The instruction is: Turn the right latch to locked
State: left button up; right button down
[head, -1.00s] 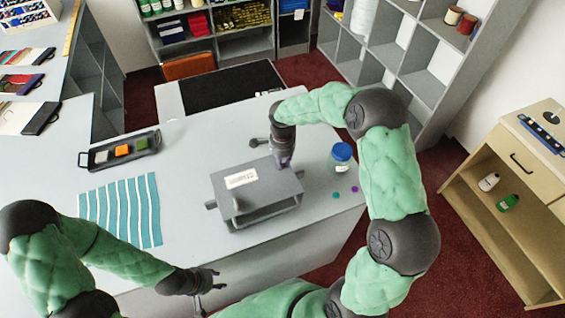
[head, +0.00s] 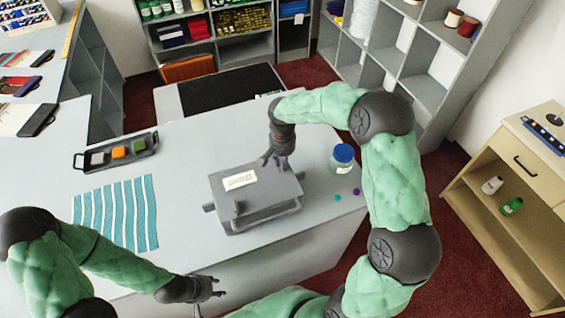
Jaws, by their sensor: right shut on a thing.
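A grey box (head: 254,212) with a white label (head: 240,180) on its lid stands on the counter. A small dark upright knob (head: 239,206) shows at the front left of the lid. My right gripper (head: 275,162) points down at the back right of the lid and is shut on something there. I take this to be the right latch, but the fingers hide it and its angle cannot be read. My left gripper (head: 216,287) hangs low by the counter's front edge, apart from the box. Its fingers look spread and empty.
A blue-lidded jar (head: 342,157) stands right of the box, close to my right forearm. Two small discs lie near it. A black tray (head: 118,151) with coloured blocks and teal strips (head: 117,212) lie to the left. The counter between the strips and the box is clear.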

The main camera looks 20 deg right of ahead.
jog(key=n, duration=0.5)
jog(key=shift+w+n, duration=0.2)
jog(key=shift+n, duration=0.1)
dwell(0.5)
jog(key=c, duration=1.1)
grip_release()
jog(key=shift+c, duration=0.2)
notch_tip(320, 180, up, 12)
